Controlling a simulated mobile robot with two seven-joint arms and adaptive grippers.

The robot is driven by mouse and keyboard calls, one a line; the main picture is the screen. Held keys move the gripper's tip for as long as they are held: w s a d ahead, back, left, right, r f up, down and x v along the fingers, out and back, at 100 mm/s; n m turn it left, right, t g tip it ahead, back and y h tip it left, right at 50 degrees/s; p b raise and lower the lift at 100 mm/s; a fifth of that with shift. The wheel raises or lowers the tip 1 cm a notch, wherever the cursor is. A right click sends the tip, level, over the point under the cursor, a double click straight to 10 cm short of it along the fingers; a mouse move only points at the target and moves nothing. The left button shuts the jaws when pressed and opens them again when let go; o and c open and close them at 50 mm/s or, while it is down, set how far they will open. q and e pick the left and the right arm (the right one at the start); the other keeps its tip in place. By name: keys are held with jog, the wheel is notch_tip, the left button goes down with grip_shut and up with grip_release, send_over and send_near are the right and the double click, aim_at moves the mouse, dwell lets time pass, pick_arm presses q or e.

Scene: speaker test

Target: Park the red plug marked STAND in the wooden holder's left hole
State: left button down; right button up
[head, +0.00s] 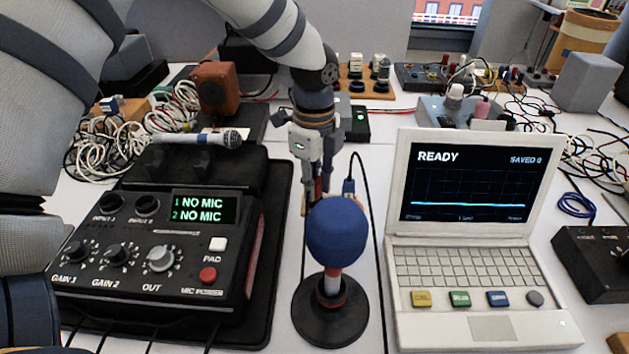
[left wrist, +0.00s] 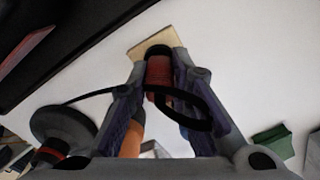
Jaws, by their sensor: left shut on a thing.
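My left gripper (head: 316,185) reaches down behind the blue foam ball of the microphone in the head view. In the left wrist view its two fingers (left wrist: 159,82) are shut on a ribbed red plug (left wrist: 158,70) with a black cable looping from it. The plug's dark far end overlaps a pale wooden holder (left wrist: 141,46). I cannot tell whether it is in a hole or only in front of the wood. No STAND marking can be read. In the head view the ball hides most of the holder. My right gripper is not in view.
The blue-topped microphone (head: 337,232) stands on a round black base (head: 330,325) close in front. A black mixer (head: 150,255) reading NO MIC is at the left, a laptop (head: 468,230) reading READY at the right. A blue connector (head: 348,187) with a black cable is beside the gripper.

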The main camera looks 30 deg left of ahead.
aim_at(314, 177)
pick_arm(q)
jog(key=shift+f, duration=0.25)
dwell(0.3)
jog(key=c, duration=1.4)
grip_release()
jog(key=shift+o, duration=0.2)
notch_tip(314, 177, up, 12)
